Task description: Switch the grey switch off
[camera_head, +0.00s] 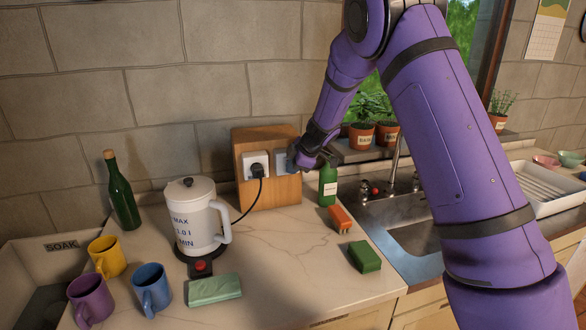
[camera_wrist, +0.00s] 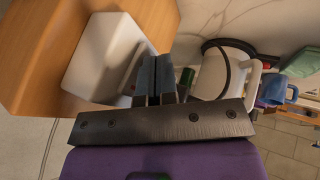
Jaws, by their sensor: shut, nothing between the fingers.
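A wooden block (camera_head: 267,198) stands against the wall and carries two plates. The left plate is a white socket (camera_head: 248,161) with a black plug (camera_head: 257,170) in it. The right plate (camera_head: 281,163) is partly covered by my gripper (camera_head: 293,160).
A white kettle (camera_head: 197,215) stands left of the block, its cord running to the plug. A green bottle (camera_head: 327,187) and the sink (camera_head: 398,215) are right.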

